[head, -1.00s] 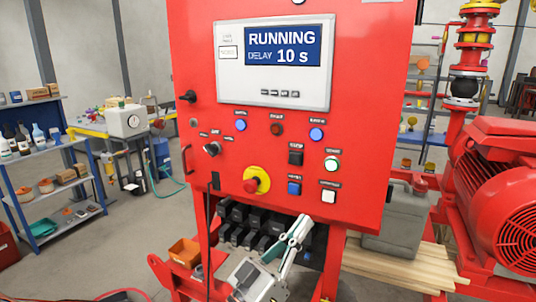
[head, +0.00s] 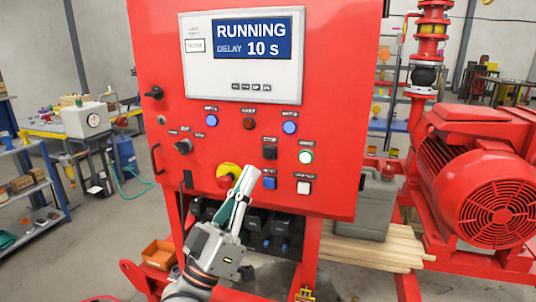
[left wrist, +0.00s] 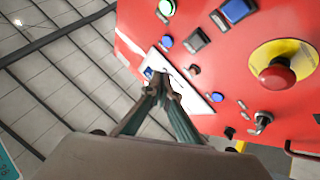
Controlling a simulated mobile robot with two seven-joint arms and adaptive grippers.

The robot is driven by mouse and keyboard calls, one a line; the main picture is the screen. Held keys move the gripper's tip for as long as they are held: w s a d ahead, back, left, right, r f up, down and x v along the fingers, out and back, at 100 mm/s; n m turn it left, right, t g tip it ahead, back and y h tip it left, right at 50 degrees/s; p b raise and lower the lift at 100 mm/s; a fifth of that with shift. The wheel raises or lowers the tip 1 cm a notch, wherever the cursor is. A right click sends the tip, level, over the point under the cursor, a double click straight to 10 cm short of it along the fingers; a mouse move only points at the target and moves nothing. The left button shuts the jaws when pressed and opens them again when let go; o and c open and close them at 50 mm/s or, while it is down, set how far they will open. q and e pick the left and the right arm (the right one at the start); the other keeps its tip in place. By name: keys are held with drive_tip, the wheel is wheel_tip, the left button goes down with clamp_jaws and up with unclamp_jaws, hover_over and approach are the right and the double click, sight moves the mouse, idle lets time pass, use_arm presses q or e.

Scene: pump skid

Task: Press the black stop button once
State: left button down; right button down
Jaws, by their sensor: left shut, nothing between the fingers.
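The black stop button (head: 270,148) is a square black push button on the red panel, above a blue square button (head: 269,183). In the left wrist view the black button (left wrist: 197,39) shows in full, above the fingertips in the picture. My left gripper (head: 247,174) is shut and empty. In the head view its tips appear between the red mushroom button (head: 224,182) and the blue square button, lower left of the black button. In the left wrist view the gripper (left wrist: 160,82) points towards the panel, apart from the black button. My right gripper is not in view.
A round lit green-rimmed button (head: 306,157) and a white square button (head: 303,187) sit right of the black one. The display (head: 242,50) reads RUNNING, DELAY 10 s. A selector knob (head: 184,146) is at left. A red motor (head: 480,180) stands at right.

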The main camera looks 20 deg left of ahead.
sight(269, 152)
use_arm(q)
drive_tip(key=w+b, duration=0.2)
drive_tip(key=w, duration=0.6)
drive_tip(key=shift+d, duration=0.1)
drive_tip(key=shift+w, duration=0.2)
idle(1.2)
drive_tip(key=shift+w, duration=0.3)
drive_tip(key=shift+w, duration=0.4)
idle(0.8)
drive_tip(key=shift+s, duration=0.1)
drive_tip(key=shift+s+p, duration=0.6)
drive_tip(key=shift+p, duration=0.05)
drive_tip(key=shift+s, duration=0.15)
